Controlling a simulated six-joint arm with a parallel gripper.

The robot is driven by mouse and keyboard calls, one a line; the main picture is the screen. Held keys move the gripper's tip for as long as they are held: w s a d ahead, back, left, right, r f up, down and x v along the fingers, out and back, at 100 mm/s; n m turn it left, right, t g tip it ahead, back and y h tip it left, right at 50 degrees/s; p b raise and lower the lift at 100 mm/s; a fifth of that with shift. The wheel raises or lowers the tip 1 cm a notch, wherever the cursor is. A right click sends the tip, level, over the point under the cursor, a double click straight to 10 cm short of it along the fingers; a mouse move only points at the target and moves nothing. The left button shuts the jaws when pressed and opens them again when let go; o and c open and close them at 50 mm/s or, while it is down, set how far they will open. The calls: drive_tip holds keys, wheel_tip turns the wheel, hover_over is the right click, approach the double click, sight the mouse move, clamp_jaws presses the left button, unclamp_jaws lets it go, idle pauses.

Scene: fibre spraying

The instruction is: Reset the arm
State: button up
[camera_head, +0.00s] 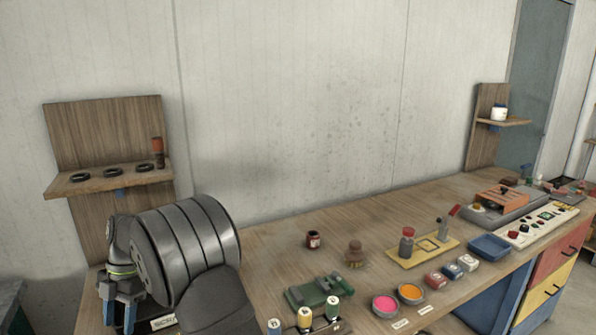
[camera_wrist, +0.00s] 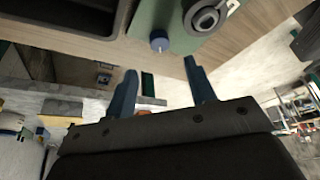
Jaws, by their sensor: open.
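My gripper (camera_head: 122,311) is at the lower left in the head view, its blue fingers pointing down near the left end of the wooden bench (camera_head: 270,240). In the wrist view my gripper (camera_wrist: 160,88) shows two blue fingers spread apart with nothing between them. My dark grey arm joint covers the bench's left part in the head view. What lies right below the fingers is partly hidden.
A wooden wall shelf (camera_head: 100,184) with black rings and a brown bottle (camera_head: 158,152) stands behind my gripper. A green device (camera_head: 320,291), pink bowl (camera_head: 385,305), orange bowl (camera_head: 410,293) and blue tray (camera_head: 490,247) are on the bench. Its back middle is mostly clear.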

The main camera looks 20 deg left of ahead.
drive_tip(key=v, duration=0.9)
drive_tip(key=x, duration=1.7)
drive_tip(key=shift+s+f, duration=0.15)
drive_tip(key=shift+f, duration=0.1)
drive_tip(key=m+y, duration=0.1)
drive_tip(key=m, duration=0.3)
drive_tip(key=shift+d+r+y, duration=0.1)
drive_tip(key=shift+r+y, duration=0.05)
drive_tip(key=shift+y, duration=0.25)
drive_tip(key=m+t+y, duration=0.1)
drive_tip(key=m, duration=0.3)
drive_tip(key=shift+d+m, duration=0.1)
drive_tip(key=shift+m, duration=0.3)
drive_tip(key=m+t, duration=0.1)
drive_tip(key=m, duration=0.1)
drive_tip(key=m+y, duration=0.1)
drive_tip(key=m, duration=0.1)
drive_tip(key=shift+s+m+t, duration=0.15)
drive_tip(key=shift+m+t, duration=0.15)
drive_tip(key=shift+t, duration=0.1)
drive_tip(key=shift+s+m+t+y, duration=0.15)
drive_tip(key=shift+m+t, duration=0.3)
drive_tip(key=shift+m, duration=0.75)
drive_tip(key=shift+m+t+y, duration=0.25)
drive_tip(key=shift+m+t, duration=0.2)
drive_tip(key=shift+m, duration=0.75)
